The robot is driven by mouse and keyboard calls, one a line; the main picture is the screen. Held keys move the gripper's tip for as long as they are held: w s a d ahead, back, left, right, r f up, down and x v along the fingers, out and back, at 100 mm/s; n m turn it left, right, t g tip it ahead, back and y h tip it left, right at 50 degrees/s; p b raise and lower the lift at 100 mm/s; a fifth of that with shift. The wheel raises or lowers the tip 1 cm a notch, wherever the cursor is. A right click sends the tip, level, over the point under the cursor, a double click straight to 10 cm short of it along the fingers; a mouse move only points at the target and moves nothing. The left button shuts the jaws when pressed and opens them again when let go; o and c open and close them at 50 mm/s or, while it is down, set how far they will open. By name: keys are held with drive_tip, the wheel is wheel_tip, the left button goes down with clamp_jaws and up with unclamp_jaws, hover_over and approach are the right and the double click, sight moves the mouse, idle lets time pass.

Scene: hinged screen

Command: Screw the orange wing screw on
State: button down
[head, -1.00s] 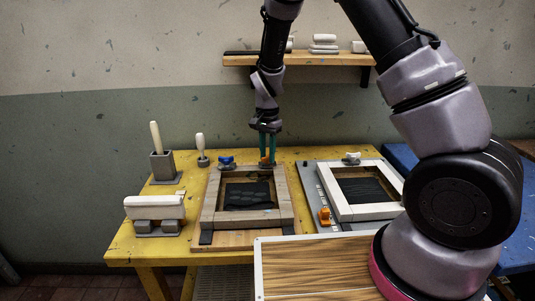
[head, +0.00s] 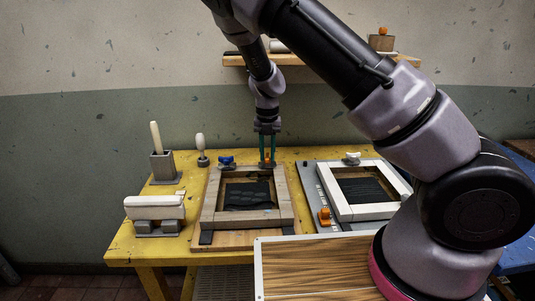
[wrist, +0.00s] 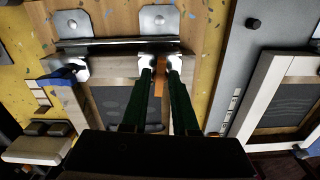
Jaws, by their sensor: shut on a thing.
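The orange wing screw (head: 267,157) is at the back right of the wooden hinged screen frame (head: 287,207). My gripper (head: 267,162) points down there, its two green fingers shut on the screw. In the wrist view, an orange strip of the screw (wrist: 158,84) shows between the fingers of my gripper (wrist: 160,72); the fingers hide much of it. A blue wing screw (head: 227,161) sits at the frame's back left and also shows in the wrist view (wrist: 66,74). How far the orange screw is seated cannot be told.
A white-framed screen (head: 345,213) on a grey base stands to the right, with another orange part (head: 324,216) at its front left. A brush pot (head: 163,167), a wooden-handled tool (head: 201,148) and a white block on a stand (head: 155,208) are at the left.

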drive_tip(key=c, duration=0.8)
unclamp_jaws()
drive_tip(key=shift+o, duration=0.2)
